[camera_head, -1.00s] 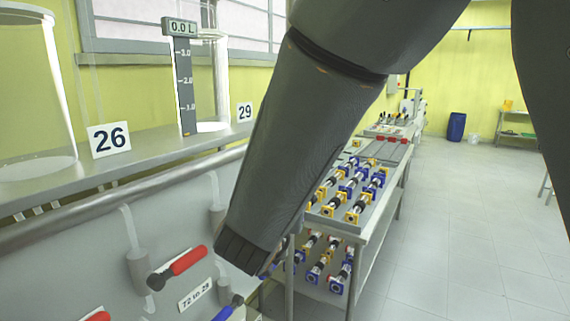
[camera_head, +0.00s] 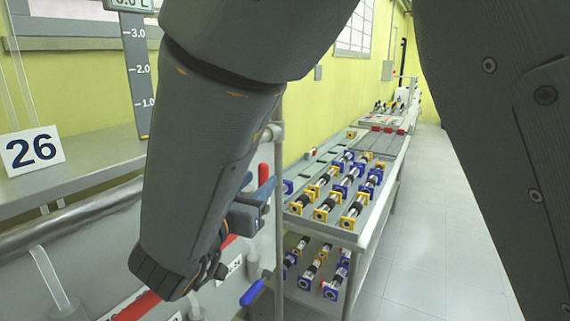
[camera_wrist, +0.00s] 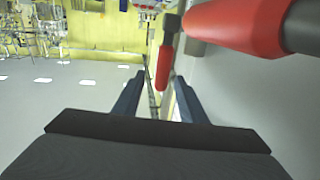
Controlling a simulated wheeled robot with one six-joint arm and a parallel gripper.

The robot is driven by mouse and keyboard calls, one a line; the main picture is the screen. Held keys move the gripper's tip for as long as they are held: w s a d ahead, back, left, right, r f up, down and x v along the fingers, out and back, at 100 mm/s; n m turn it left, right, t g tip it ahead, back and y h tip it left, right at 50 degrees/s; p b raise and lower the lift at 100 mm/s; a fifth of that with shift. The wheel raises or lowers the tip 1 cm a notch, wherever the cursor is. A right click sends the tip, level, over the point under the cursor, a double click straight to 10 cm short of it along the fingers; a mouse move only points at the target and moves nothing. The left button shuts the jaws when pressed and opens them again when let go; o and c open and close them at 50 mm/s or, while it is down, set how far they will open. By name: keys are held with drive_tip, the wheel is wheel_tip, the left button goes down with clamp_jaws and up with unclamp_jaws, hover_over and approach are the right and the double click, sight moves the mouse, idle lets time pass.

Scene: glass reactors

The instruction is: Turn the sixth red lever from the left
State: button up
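My gripper (camera_wrist: 158,78) is open, with its two blue-grey fingers spread in the wrist view. A red lever (camera_wrist: 163,68) hangs down ahead, in line with the gap between the fingertips; its distance from them is hard to tell. A larger, nearer red lever (camera_wrist: 240,24) crosses the upper right. In the head view, my gripper (camera_head: 264,196) shows partly behind my arm, close to an upright red lever (camera_head: 263,175). Another red lever (camera_head: 135,306) is at the lower left. A further red lever (camera_head: 229,242) is mostly hidden by my arm. I cannot count the whole row.
A blue lever (camera_head: 252,292) sits low on the panel. A number 26 sign (camera_head: 32,150) stands on the ledge above. A metal table (camera_head: 345,236) with several blue and yellow fittings stands to the right. The floor (camera_head: 432,220) farther right is clear.

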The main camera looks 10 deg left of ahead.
drive_tip(key=p+x, duration=0.2)
drive_tip(key=x, duration=0.6)
drive_tip(key=shift+w+a, duration=0.15)
drive_tip(key=shift+a, duration=0.05)
clamp_jaws()
